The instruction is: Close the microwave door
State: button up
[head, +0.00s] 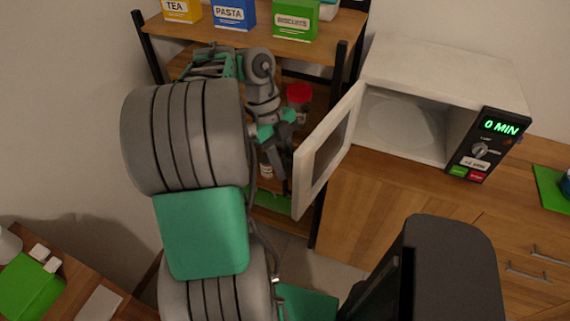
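The white microwave (433,75) stands on a wooden cabinet at the right. Its door (326,152) is open, hinged on the left and swung out toward me, and the empty-looking cavity (402,122) shows. The control panel (485,145) on its right reads 0 MIN. My gripper (287,185) points downward just left of the door, near its outer left face. A narrow gap seems to lie between them, but I cannot tell whether they touch. The fingers are small and dark, and their opening is not clear.
A wooden shelf (320,42) with tea, pasta and biscuits boxes (296,20) stands behind my arm. A red-lidded jar (299,95) sits on a lower shelf. The wooden cabinet (372,200) has drawers at right. A low table with green and white items is at lower left.

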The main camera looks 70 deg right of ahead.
grip_shut()
dwell(1.1)
